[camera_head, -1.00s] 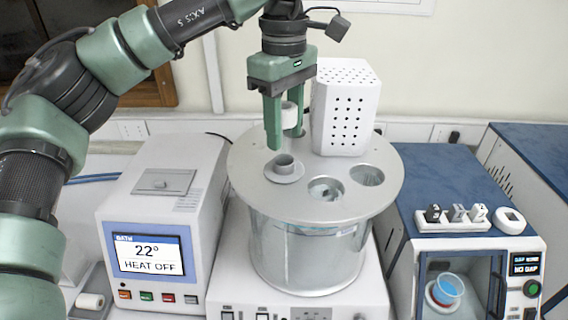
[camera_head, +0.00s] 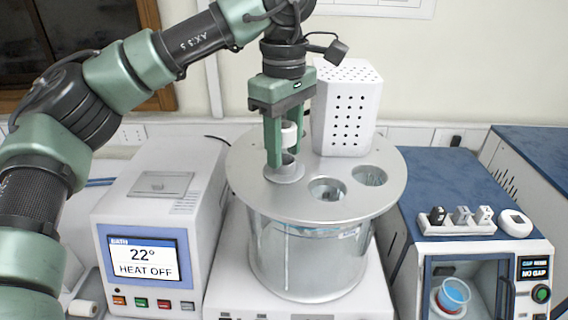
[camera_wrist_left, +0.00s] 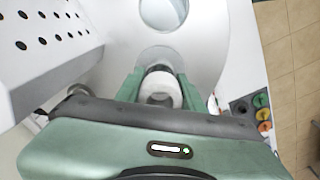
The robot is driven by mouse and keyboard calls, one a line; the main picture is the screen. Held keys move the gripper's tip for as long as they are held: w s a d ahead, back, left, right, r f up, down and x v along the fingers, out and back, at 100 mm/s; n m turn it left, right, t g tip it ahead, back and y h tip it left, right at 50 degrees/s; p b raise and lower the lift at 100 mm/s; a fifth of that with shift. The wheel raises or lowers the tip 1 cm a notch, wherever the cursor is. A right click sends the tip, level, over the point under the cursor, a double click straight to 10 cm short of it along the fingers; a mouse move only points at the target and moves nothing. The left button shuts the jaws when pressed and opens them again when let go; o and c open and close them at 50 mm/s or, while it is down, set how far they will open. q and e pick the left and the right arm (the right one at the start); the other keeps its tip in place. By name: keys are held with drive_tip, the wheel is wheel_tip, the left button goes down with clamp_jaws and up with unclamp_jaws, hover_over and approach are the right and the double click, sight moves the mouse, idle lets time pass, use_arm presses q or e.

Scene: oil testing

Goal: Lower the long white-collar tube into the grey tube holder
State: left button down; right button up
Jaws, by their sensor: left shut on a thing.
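My left gripper (camera_head: 282,153) points straight down over the round metal bath and is shut on the white-collar tube (camera_head: 289,132). The white collar sits between the fingers, and it also shows from above as a white ring in the left wrist view (camera_wrist_left: 160,90). The grey tube holder (camera_head: 284,174) is a flanged collar on the bath lid, right below the gripper. The near fingertip overlaps the holder in the head view. The tube's lower part is hidden, so I cannot tell how deep it sits in the holder. My right gripper is not in view.
The bath lid (camera_head: 240,178) has two open holes right of the holder. A white perforated box (camera_head: 345,105) stands close behind and right of the gripper. A white heater unit (camera_head: 150,235) stands left, and a blue-topped machine (camera_head: 440,185) stands right.

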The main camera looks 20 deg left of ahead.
sight(284, 162)
use_arm(q)
drive_tip(key=shift+f, duration=0.55)
drive_tip(key=shift+f+b, duration=0.6)
drive_tip(key=shift+f, duration=0.1)
drive_tip(key=shift+s+f, duration=0.1)
drive_tip(key=shift+s, duration=0.05)
drive_tip(key=shift+f, duration=0.2)
idle(0.3)
drive_tip(key=shift+r, duration=0.2)
idle(0.5)
drive_tip(key=shift+a+r+p, duration=0.1)
drive_tip(key=shift+r+p, duration=0.65)
drive_tip(key=shift+r, duration=0.15)
drive_tip(key=shift+f+b, duration=0.6)
drive_tip(key=shift+f, duration=0.35)
idle(0.4)
